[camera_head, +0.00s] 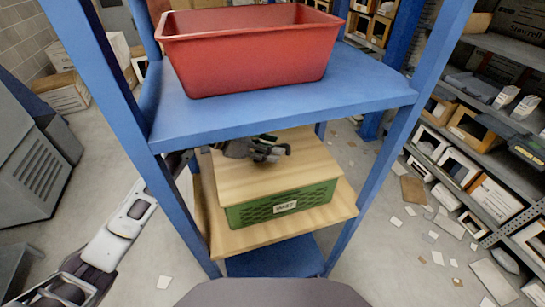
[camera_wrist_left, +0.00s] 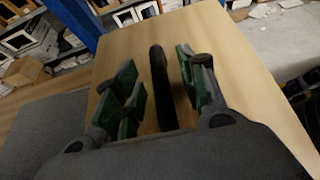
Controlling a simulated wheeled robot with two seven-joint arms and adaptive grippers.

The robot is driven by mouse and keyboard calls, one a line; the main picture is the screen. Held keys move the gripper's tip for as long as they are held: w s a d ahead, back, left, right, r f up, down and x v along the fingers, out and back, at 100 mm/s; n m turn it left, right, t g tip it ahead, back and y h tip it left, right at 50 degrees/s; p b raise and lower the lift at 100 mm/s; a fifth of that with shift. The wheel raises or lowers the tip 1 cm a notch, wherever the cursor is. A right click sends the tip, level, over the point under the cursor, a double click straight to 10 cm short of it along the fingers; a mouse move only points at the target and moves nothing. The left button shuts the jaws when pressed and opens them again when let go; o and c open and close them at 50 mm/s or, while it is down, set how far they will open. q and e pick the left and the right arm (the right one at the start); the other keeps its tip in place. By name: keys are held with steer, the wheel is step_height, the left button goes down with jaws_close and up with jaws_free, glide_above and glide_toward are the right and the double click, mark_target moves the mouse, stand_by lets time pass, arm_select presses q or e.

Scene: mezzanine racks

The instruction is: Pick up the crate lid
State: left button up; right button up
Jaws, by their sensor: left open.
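The crate lid (camera_head: 250,182) is a pale wooden board lying flat on a green crate (camera_head: 290,203) with a white label, on the rack's middle shelf. In the left wrist view the lid (camera_wrist_left: 235,55) fills most of the picture, with a dark upright handle (camera_wrist_left: 160,90) on it. My left gripper (camera_head: 272,150) reaches in from the left over the lid, under the upper shelf. In the wrist view its green-padded fingers (camera_wrist_left: 157,62) are open on both sides of the handle, with gaps. The handle is hidden by the gripper in the head view. My right gripper is not in view.
A blue upper shelf (camera_head: 300,98) carrying a red bin (camera_head: 250,55) is close above my left gripper. Blue posts (camera_head: 375,190) frame the opening. The wooden middle shelf (camera_head: 335,212) shows around the crate. Papers litter the floor; loaded grey racks (camera_head: 480,150) stand right.

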arm_select(q)
steer(key=shift+w+d+f, duration=0.15)
steer(key=shift+d+f, duration=0.1)
steer(key=shift+d, duration=0.15)
jaws_close()
stand_by(0.4)
steer(key=shift+r, duration=0.1)
